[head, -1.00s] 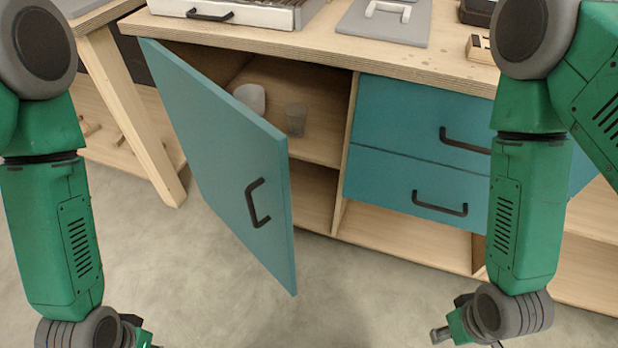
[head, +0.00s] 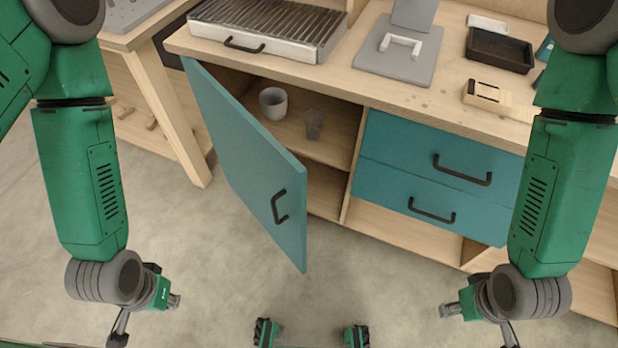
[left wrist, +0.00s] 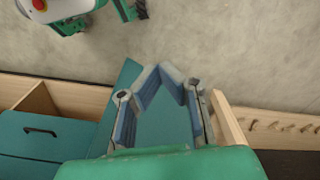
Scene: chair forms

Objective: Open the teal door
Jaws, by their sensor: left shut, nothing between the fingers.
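The teal door (head: 240,155) of the low cabinet stands partly open, hinged at its left side and swung out toward me. Its black handle (head: 280,207) is on the outer face near the free edge. My left gripper (head: 168,298) is at the lower left, apart from the handle. In the left wrist view its fingers (left wrist: 161,72) are shut and empty, with the teal door (left wrist: 133,78) behind them. My right gripper (head: 458,309) is at the lower right, away from the door; its finger state is unclear.
The wooden counter (head: 340,85) carries a grill (head: 265,30) and trays. Bare floor (head: 220,265) lies in front.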

